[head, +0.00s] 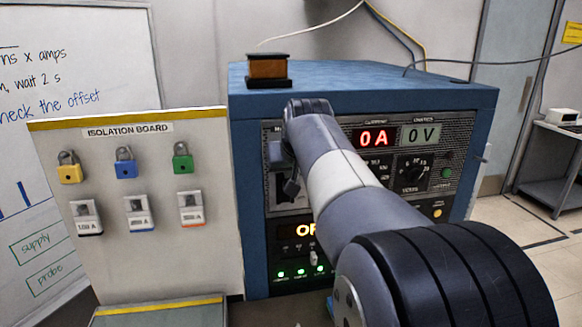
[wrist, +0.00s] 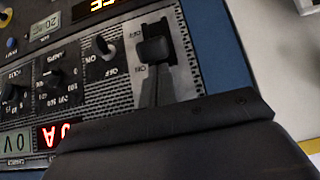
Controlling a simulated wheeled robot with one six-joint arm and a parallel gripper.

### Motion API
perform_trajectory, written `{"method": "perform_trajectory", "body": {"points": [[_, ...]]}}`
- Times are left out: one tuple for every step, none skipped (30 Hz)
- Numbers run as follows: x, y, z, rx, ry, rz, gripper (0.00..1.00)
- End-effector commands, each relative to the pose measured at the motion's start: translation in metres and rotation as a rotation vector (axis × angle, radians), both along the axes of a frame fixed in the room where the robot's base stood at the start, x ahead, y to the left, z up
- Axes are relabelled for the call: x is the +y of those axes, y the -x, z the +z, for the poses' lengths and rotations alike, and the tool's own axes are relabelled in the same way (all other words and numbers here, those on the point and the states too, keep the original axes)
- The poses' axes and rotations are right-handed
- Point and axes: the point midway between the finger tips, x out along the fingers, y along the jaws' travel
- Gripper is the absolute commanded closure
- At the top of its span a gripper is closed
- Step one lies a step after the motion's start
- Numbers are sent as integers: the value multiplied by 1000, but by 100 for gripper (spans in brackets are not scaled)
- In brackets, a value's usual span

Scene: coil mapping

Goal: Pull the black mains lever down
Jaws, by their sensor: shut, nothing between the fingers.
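The black mains lever (wrist: 155,50) shows in the wrist view, where the panel appears upside down. In the head view my gripper (head: 290,187) is in front of the left side of the blue cabinet (head: 370,78), at the lever's slot. It is shut and holds nothing. My arm hides much of the panel, and I cannot tell whether the gripper touches the lever.
The isolation board (head: 205,255) with padlocks and switches stands at the left. The cabinet's displays (head: 375,138) read 0 A and 0 V. A copper-coloured coil (head: 268,68) sits on the cabinet top with wires nearby.

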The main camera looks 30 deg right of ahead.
Motion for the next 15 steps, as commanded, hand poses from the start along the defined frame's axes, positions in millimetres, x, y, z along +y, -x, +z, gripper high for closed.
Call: {"method": "perform_trajectory", "body": {"points": [[0, 0, 0, 0, 0, 0, 100], [0, 0, 0, 0, 0, 0, 100], [0, 0, 0, 0, 0, 0, 100], [0, 0, 0, 0, 0, 0, 100], [0, 0, 0, 0, 0, 0, 100], [0, 0, 0, -1, 0, 0, 100], [0, 0, 0, -2, 1, 0, 100], [0, 1, -1, -4, 1, 0, 100], [0, 1, -2, -7, 2, 0, 100], [0, 1, -2, -10, 3, 0, 100], [0, 1, -3, -14, 4, 0, 100], [1, 2, -4, -21, 6, 0, 100], [1, 2, -4, -26, 7, 0, 100], [1, 3, -4, -30, 9, 0, 100], [1, 3, -4, -33, 9, 0, 100]]}}
